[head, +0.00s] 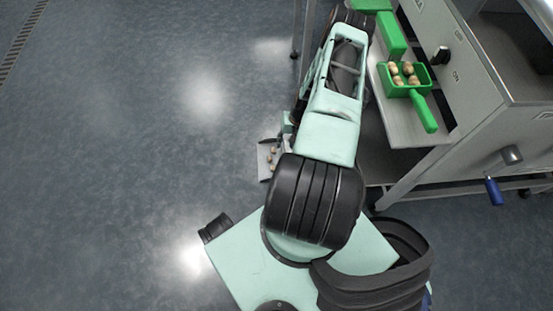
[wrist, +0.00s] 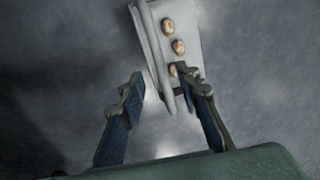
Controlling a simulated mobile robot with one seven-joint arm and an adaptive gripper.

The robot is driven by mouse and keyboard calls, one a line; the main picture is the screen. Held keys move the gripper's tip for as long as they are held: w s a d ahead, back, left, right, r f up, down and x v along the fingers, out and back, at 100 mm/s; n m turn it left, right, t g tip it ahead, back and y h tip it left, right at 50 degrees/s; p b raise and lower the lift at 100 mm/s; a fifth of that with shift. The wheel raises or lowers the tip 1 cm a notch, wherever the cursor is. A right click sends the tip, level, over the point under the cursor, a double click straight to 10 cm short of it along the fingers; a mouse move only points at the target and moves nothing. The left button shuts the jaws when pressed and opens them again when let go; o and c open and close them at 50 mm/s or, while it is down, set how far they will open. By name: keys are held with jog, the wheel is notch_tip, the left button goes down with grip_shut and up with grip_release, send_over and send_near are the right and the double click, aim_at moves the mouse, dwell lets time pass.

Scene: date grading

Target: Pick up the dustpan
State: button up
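The dustpan is a light grey pan (wrist: 151,40) with several small brown dates in it. In the wrist view it stands beyond my gripper (wrist: 159,80), at the top centre. My gripper is open, with its two dark blue fingers apart. The near end of the pan shows between the fingertips, and the right finger overlaps part of it. I cannot tell whether either finger touches it. In the head view the dustpan (head: 263,166) is low beside the machine's legs, partly hidden by my arm. My fingers are hidden there.
A grey metal machine (head: 480,130) stands at the right. Its side shelf (head: 400,128) holds a green scoop (head: 424,112) with several dates. A blue-handled crank (head: 494,190) sticks out below. Open grey floor (head: 130,170) lies to the left, with a drain grate at top left.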

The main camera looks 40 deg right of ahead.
aim_at(283, 149)
jog(key=f, duration=0.1)
jog(key=f+b, duration=0.1)
jog(key=f, duration=0.2)
jog(key=shift+w+a, duration=0.25)
jog(key=shift+a, duration=0.1)
jog(key=shift+r, duration=0.1)
jog(key=shift+c, duration=0.4)
grip_shut()
